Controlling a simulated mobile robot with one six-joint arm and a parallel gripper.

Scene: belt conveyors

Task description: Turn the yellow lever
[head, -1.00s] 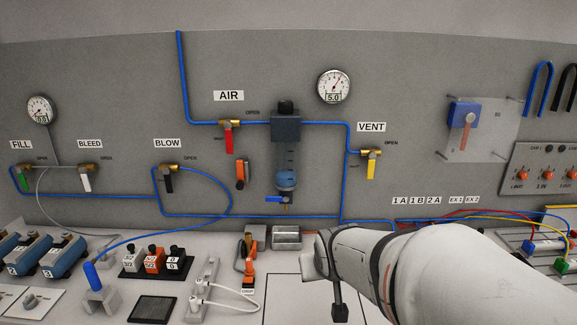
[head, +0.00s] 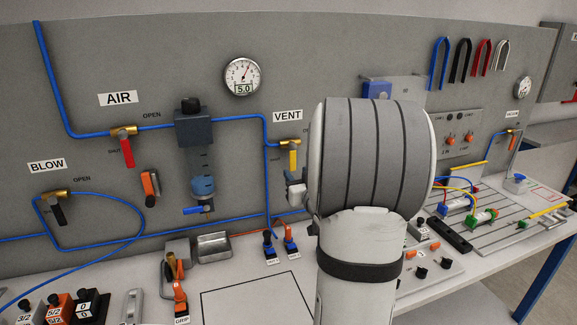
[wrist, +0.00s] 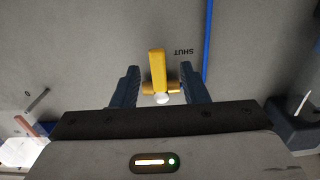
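The yellow lever (head: 293,160) hangs down from the brass valve under the VENT label (head: 287,115) in the head view. In the wrist view, which is upside down, the yellow lever (wrist: 157,66) points up the picture and SHUT is printed beside it. My gripper (wrist: 160,76) is open, with its two dark blue fingers on either side of the lever and brass valve. Gaps show between the fingers and the lever. In the head view my arm hides most of the gripper.
A blue pipe (head: 266,165) runs down the panel just left of the lever. A filter unit (head: 195,150) and a red lever (head: 128,152) under AIR are further left. A round gauge (head: 242,76) is above.

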